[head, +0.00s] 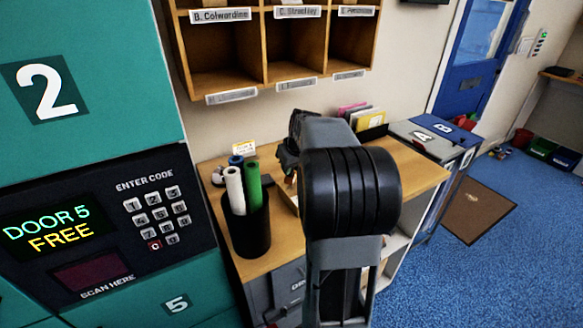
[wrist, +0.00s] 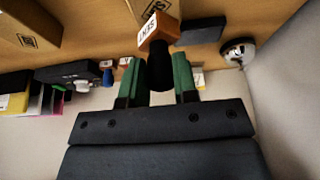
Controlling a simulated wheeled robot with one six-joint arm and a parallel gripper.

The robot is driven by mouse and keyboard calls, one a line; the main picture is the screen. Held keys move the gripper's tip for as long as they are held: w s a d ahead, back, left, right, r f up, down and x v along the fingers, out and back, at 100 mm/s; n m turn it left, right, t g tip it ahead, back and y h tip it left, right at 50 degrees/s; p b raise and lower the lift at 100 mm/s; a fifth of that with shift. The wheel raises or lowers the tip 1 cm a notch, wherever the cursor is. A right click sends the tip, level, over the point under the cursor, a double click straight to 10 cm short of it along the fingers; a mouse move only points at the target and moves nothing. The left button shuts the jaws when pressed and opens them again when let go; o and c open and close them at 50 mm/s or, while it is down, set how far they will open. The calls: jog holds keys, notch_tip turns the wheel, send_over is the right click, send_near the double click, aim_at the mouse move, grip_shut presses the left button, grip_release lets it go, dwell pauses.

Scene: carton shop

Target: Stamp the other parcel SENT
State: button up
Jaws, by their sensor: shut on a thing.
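My gripper (wrist: 160,70) shows in the wrist view with its green fingers shut on the black handle of a stamp (wrist: 156,28). The stamp has an orange-brown block with a white label, its letters upside down in this view and hard to read. A brown carton (wrist: 30,24) with a dark square mark lies at the upper left. Another dark square mark (wrist: 158,7) shows on a brown surface just beyond the stamp, cut by the frame edge. A dark flat pad (wrist: 202,29) lies beside the stamp. In the head view my arm hides the gripper's tips and the parcels.
A black pot (head: 249,226) with white and green rolls stands on the wooden counter (head: 410,171). Pigeonholes (head: 265,50) hang above it. A locker keypad panel (head: 95,235) is at left. Bins A and B (head: 435,133) stand at right. A small round object (wrist: 238,52) sits near the pad.

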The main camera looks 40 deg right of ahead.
jog(key=shift+r+p, duration=1.45)
jog(key=shift+r, duration=0.9)
jog(key=shift+f, duration=0.1)
